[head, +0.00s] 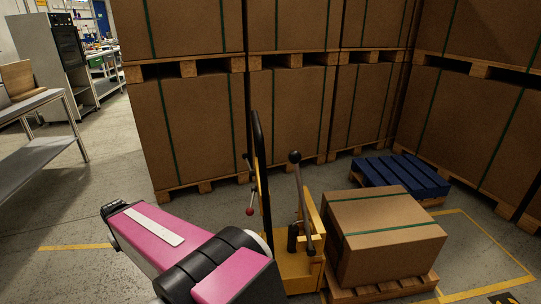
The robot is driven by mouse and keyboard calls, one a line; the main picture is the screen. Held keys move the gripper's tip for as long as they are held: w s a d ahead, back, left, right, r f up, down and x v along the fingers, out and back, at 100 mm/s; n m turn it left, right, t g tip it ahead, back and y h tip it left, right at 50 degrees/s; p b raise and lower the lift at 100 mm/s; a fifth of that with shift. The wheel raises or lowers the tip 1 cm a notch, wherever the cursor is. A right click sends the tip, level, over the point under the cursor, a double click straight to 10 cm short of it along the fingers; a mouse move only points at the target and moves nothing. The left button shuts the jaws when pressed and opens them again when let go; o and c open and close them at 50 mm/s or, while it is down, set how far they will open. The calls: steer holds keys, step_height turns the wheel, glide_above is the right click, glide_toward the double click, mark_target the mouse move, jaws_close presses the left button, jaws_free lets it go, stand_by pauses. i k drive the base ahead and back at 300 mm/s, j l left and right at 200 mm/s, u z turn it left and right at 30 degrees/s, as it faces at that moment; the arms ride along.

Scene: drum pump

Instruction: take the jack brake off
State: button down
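The yellow jack (296,272) stands in the middle foreground, with a tall black handle (265,175) rising from it. A grey lever with a black ball knob (295,157) stands nearly upright on its right side. A thin lever with a red ball (250,211) shows at the left of the handle, and a small dark knob (246,156) sits above it. I cannot tell which of these is the brake. My pink and black arm covers the lower left and hides part of the jack's base. My gripper does not show.
A strapped carton (385,235) sits on a wooden pallet (385,290) right beside the jack. A blue pallet (402,175) lies behind it. Stacked cartons on pallets (190,125) close off the back. A grey table (40,150) stands at left. Floor between table and cartons is clear.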

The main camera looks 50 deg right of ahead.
mark_target(245, 157)
steer(key=i+j+z, duration=0.15)
steer(key=z, duration=0.35)
steer(key=i+j+z, duration=0.2)
steer(key=z, duration=0.3)
steer(key=i+j+z, duration=0.15)
steer(key=z, duration=0.35)
steer(key=j+z, duration=0.5)
steer(key=i+j+z, duration=0.4)
steer(key=j+z, duration=0.2)
steer(key=i+j+z, duration=0.1)
steer(key=j+z, duration=0.25)
steer(key=k+l+u, duration=0.15)
steer(key=k+l, duration=0.2)
steer(key=k+l+u, duration=0.15)
steer(key=k, duration=0.3)
steer(key=l, duration=0.15)
